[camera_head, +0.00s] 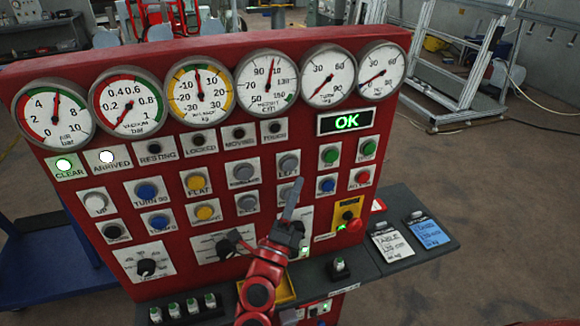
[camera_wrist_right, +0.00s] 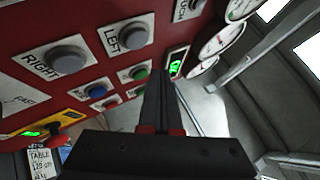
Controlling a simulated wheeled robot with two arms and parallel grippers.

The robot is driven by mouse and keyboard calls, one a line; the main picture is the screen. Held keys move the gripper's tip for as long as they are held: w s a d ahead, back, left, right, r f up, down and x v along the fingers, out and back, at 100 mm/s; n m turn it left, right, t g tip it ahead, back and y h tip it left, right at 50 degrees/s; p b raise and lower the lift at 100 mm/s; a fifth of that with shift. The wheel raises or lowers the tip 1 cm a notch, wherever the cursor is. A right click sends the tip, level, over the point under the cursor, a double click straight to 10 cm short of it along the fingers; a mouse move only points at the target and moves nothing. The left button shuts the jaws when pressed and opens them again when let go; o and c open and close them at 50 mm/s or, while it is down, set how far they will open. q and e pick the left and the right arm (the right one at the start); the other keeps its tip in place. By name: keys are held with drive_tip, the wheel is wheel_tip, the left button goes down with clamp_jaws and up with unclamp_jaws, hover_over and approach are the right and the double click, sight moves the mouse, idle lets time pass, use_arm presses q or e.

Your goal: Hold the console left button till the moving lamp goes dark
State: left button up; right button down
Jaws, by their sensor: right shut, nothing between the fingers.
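The red console (camera_head: 120,265) fills the middle of the head view. Its grey button labelled LEFT (camera_head: 289,164) shows just above my right gripper's tip, and also in the right wrist view (camera_wrist_right: 133,36). The MOVING lamp (camera_head: 239,132) is dark. My right gripper (camera_head: 297,185) is shut and empty, its fingers pointing up along the panel just below the LEFT button. In the right wrist view the shut fingers (camera_wrist_right: 160,75) lie to the right of and below the LEFT button, seemingly apart from it. My left gripper is out of view.
The RIGHT button (camera_wrist_right: 66,59) is close by and mostly hidden in the head view. The CLEAR lamp (camera_head: 64,165) glows green and the ARRIVED lamp (camera_head: 107,157) white. A display (camera_head: 346,122) reads OK. A red emergency knob (camera_head: 355,225) sits right of my gripper.

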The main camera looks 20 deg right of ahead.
sight(294, 161)
drive_tip(key=shift+w+b, duration=0.55)
drive_tip(key=shift+w, duration=1.2)
drive_tip(key=shift+w, duration=0.1)
idle(0.6)
drive_tip(key=shift+w, duration=0.3)
drive_tip(key=shift+w+b, duration=0.4)
drive_tip(key=shift+b, duration=0.1)
idle(2.8)
idle(1.1)
drive_tip(key=shift+s, duration=0.85)
